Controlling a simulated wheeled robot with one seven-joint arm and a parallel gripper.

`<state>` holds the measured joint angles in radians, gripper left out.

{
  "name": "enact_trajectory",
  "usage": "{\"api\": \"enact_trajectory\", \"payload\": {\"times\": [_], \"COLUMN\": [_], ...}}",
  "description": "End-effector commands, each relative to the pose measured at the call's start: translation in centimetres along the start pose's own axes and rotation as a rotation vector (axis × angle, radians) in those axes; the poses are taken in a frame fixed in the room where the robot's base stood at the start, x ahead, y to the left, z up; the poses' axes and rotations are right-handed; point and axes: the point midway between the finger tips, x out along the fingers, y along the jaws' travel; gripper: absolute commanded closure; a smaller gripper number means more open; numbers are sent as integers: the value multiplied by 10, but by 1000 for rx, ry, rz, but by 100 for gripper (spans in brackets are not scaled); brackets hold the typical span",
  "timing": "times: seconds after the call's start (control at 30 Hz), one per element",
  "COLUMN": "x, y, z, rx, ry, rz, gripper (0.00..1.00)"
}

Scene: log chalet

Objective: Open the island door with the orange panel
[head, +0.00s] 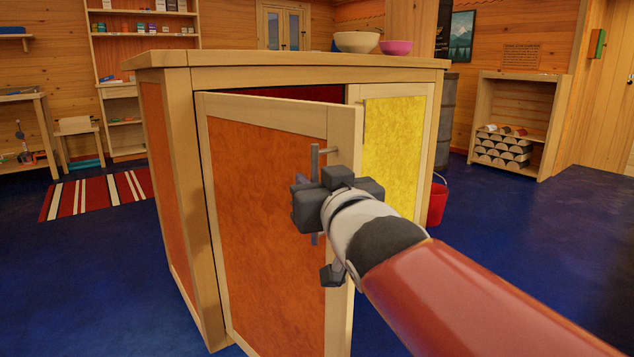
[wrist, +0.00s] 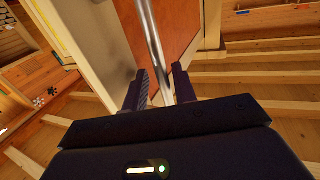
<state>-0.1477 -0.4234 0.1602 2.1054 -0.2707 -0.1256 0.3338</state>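The island door with the orange panel (head: 265,225) stands partly open, swung out from the island, with a dark gap above and behind it. Its vertical metal bar handle (head: 315,160) is near the door's free edge. My gripper (head: 320,205) is at this handle in the head view, and its fingers are largely hidden there. In the wrist view the handle (wrist: 150,45) runs between the two fingers of my gripper (wrist: 161,85). Narrow gaps show on both sides of the bar, so the fingers are around it but not seen clamped.
The island's wooden top (head: 290,60) carries a cream bowl (head: 357,42) and a pink bowl (head: 396,48). A yellow panel (head: 395,150) is right of the opening. A red bucket (head: 437,203) stands beyond the island. The blue floor is clear at right; a striped rug (head: 98,194) lies left.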

Motion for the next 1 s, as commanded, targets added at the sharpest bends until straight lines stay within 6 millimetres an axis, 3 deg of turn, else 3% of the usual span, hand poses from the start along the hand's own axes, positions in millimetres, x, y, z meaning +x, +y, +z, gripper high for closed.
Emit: {"api": "enact_trajectory", "payload": {"times": [0.17,0.53,1.0], "x": [-12,-69,-78], "y": [0,-1,1], "z": [0,-1,1], "rx": [-1,0,0], "ry": [0,2,-10], "rz": [0,-2,5], "gripper": [73,73,73]}}
